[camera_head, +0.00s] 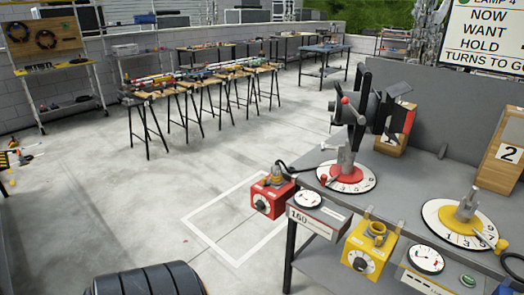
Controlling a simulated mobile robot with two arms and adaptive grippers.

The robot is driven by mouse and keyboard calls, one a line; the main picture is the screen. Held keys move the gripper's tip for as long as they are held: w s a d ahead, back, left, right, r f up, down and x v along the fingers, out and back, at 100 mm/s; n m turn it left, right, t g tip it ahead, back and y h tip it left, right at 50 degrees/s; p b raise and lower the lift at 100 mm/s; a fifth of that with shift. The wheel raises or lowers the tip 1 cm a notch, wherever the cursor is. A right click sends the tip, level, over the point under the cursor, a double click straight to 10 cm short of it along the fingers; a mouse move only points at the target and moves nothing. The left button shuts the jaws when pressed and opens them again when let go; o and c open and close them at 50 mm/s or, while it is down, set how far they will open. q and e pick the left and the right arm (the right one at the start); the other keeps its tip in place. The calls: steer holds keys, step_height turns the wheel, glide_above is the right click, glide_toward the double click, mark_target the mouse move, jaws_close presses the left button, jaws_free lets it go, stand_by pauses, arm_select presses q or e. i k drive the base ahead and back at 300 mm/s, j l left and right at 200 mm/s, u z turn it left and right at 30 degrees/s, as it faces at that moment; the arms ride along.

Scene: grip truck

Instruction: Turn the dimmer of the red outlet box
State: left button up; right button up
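The red outlet box (271,198) hangs at the left front corner of the grey bench. Its dimmer (262,203) is a round dark knob on a pale dial on the box's front face. A grey plug-like piece sits on top of the box, and a black cable runs from there toward the bench. The knob's exact setting is too small to read. Neither of my grippers shows in this view.
The bench (400,190) carries a black lamp (385,112) above a red-centred dial (346,177), and a yellow-centred dial (457,222). A yellow outlet box (368,248) hangs to the right of the red one.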

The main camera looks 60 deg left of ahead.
mark_target(260, 205)
steer(key=u, duration=1.75)
